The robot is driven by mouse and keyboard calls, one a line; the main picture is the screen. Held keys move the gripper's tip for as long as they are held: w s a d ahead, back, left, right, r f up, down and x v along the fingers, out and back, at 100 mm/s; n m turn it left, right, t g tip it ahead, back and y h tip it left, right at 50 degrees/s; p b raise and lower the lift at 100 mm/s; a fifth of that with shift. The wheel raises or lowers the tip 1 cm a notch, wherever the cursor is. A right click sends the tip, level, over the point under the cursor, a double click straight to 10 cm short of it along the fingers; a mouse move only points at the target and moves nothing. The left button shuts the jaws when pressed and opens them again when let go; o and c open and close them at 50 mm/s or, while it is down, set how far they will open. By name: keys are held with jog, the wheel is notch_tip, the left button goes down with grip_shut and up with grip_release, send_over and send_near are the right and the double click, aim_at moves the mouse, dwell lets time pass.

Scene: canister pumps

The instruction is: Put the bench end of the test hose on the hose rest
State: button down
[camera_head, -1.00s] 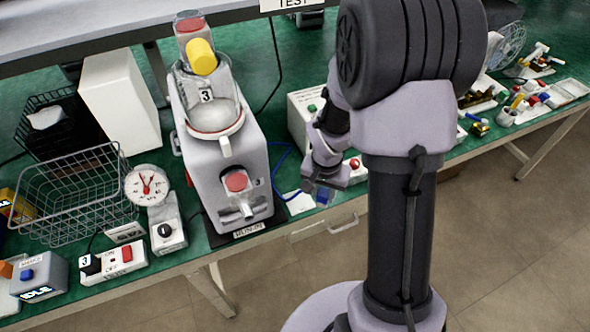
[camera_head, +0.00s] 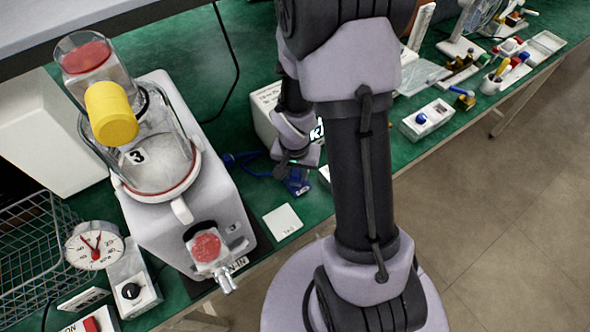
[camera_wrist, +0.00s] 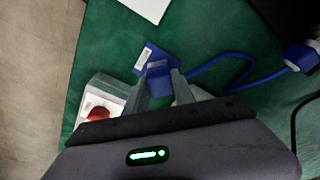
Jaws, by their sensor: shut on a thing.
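The blue test hose (camera_wrist: 232,57) runs from a blue fitting (camera_wrist: 300,57) at the right of the wrist view to my gripper (camera_wrist: 160,82). Its near end (camera_wrist: 158,70) is between my two fingers, which are shut on it. A blue piece with a white label (camera_wrist: 152,53) shows just beyond the fingertips. I cannot tell whether it is the hose rest or part of the hose end. In the head view my gripper (camera_head: 297,168) is low over the bench, with the blue piece (camera_head: 298,186) directly below it. My wrist partly hides the hose (camera_head: 258,172) there.
A pale box with a red button (camera_wrist: 98,108) is close to my fingers. A gauge (camera_head: 94,245) and wire basket (camera_head: 35,250) are farther left.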

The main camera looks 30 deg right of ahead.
jog(key=shift+f, duration=0.2)
jog(key=c, duration=1.1)
grip_release()
jog(key=shift+o, duration=0.2)
